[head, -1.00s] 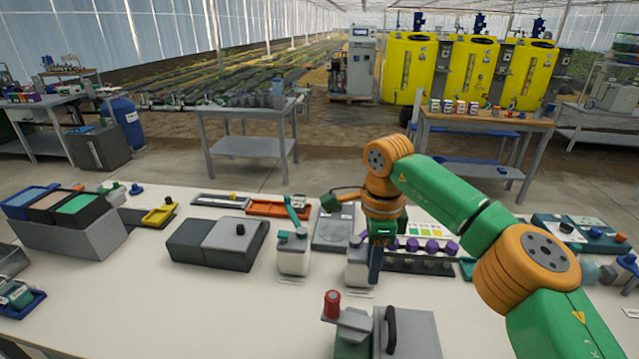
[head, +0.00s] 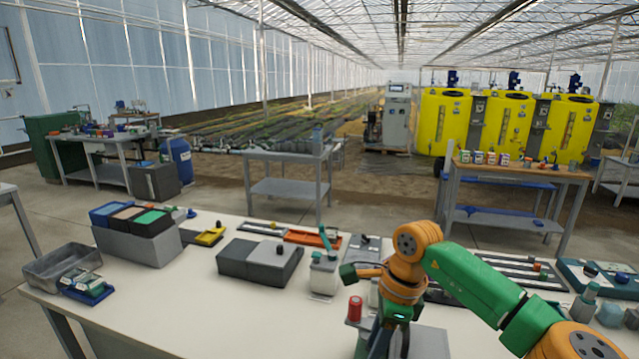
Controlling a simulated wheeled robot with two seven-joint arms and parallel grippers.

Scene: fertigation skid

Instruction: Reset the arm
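My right arm, green and orange, comes in from the right over the white table (head: 190,300). Its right gripper (head: 382,338) points down at the near side of the table, in front of the grey box (head: 430,343). The fingers are dark and seen at a poor angle, so I cannot tell whether they are open or shut. No held thing shows. My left gripper is not in view.
The table's left front is clear.

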